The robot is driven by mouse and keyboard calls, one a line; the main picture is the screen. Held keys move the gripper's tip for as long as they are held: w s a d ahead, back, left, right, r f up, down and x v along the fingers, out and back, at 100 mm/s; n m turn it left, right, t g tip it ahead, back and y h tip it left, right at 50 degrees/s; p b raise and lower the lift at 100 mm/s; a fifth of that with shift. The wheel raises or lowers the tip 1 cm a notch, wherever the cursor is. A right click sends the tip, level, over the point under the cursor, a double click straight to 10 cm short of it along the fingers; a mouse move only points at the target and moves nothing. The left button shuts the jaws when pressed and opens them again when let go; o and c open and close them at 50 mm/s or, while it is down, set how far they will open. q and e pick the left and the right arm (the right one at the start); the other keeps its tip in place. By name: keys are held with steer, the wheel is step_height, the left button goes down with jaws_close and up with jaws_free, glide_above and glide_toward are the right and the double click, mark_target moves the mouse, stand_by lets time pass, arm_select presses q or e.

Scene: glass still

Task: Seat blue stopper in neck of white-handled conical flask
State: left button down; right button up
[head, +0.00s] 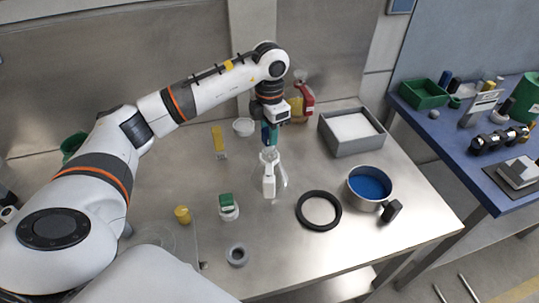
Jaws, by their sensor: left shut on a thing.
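The clear conical flask (280,184) stands upright near the middle of the steel table, with its white handle (269,182) facing me. My left gripper (270,128) points down, right above the flask's neck, and is shut on the blue stopper (268,139). The stopper is mostly hidden by the fingers. It lines up with the neck in the picture, but at this size I cannot tell whether it touches the rim or is a little above it. My right gripper is not in view.
A grey tray (326,135), a pan with blue inside (348,189) and a black ring (301,216) lie to the right. A green-topped jar (228,208), a yellow piece (182,215) and a grey ring (237,256) are at front left. A red-and-yellow bottle (307,98) stands close behind the gripper.

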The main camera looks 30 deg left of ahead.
arm_select(q)
steer(key=shift+f+b, duration=0.7)
steer(key=shift+f, duration=0.25)
stand_by(0.5)
stand_by(0.3)
steer(key=c, duration=1.4)
jaws_free()
steer(key=shift+o, duration=0.3)
steer(key=o, duration=0.5)
steer(key=shift+r, duration=0.35)
step_height(320, 180, up, 11)
steer(key=shift+r+b, duration=0.15)
steer(key=shift+b, duration=0.5)
